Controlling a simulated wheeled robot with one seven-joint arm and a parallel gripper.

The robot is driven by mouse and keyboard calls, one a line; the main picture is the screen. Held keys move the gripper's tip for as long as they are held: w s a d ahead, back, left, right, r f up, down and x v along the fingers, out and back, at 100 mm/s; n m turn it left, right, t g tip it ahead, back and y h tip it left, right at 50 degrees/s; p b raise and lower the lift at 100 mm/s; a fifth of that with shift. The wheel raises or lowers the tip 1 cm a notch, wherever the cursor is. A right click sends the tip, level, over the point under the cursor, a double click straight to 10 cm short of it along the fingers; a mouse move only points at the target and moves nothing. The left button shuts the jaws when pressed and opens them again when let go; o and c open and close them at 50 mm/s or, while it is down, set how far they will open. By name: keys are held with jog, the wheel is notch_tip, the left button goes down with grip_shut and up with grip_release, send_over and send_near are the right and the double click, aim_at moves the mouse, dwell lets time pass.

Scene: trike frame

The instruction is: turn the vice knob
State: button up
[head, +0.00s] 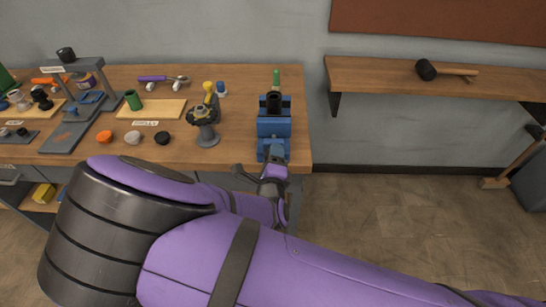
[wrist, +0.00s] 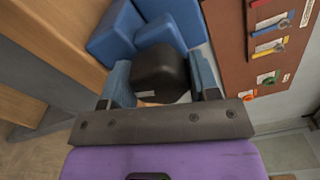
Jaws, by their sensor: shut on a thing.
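The blue vice (head: 273,128) stands at the right front of the workbench, with a dark piece on top. My gripper (head: 272,166) is at the front face of the vice, by the bench's front edge. In the wrist view the vice's blue body (wrist: 118,32) lies just beyond the fingers. The black blocky vice knob (wrist: 160,72) sits between my two fingers, and they are shut on it. In the head view my gripper and arm hide the knob.
The workbench (head: 225,148) carries a grey stand with a dark ring (head: 207,125), a green-handled tool (head: 276,78), a drill-press-like frame (head: 85,100) and small coloured pieces. A shelf with a black mallet (head: 427,70) is on the right wall. The floor at right is mostly clear.

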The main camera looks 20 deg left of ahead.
jog(key=m, duration=1.3)
jog(key=shift+m, duration=0.4)
dwell(0.4)
jog(key=o, duration=0.9)
jog(key=shift+s, duration=0.1)
